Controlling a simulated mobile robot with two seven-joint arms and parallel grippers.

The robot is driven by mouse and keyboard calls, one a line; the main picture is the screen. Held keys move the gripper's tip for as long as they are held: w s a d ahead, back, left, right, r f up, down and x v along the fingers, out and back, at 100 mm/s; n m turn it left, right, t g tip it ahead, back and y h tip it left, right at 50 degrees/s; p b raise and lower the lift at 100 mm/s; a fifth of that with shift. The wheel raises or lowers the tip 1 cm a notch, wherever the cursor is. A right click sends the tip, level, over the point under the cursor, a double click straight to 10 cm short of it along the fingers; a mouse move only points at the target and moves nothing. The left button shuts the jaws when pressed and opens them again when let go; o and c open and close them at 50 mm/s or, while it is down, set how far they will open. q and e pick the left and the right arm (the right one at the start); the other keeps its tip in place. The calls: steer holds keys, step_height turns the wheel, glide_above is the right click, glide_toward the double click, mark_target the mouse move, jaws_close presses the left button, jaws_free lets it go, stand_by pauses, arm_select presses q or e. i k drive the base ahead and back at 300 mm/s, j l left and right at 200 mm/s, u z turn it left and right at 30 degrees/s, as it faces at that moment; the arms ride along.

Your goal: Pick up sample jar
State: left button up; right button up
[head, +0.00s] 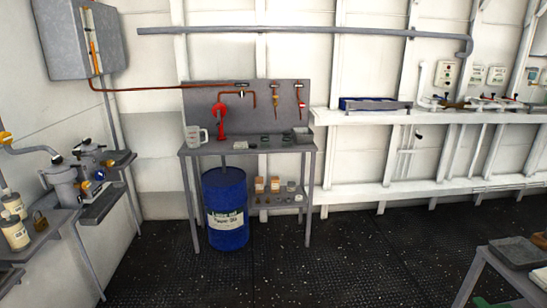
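I cannot tell for certain which thing is the sample jar. A small pale jar-like item (291,186) stands on the lower shelf of the workbench (245,148) by the back wall, too small to make out. Two cream labelled containers (14,232) stand on the bench at the left edge. A clear measuring jug (195,137) stands at the left end of the workbench top. Neither of my grippers shows in the head view.
A blue drum (226,209) stands under the workbench. A red hand pump (220,121) stands on top. A grey table (515,255) is at the lower right. The dark studded floor (330,260) between is clear.

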mark_target(265, 139)
steer(key=i+l, duration=0.15)
steer(key=i, duration=0.35)
steer(key=i+l+u, duration=0.1)
steer(key=i, duration=0.35)
steer(key=i+l, duration=0.2)
steer(key=i, duration=0.3)
steer(key=i+j+z, duration=0.35)
steer(key=i, duration=0.2)
steer(key=i+j+z, duration=0.3)
steer(key=i, duration=0.2)
steer(key=i+j+z, duration=0.35)
steer(key=i+j, duration=0.1)
steer(key=j, duration=0.1)
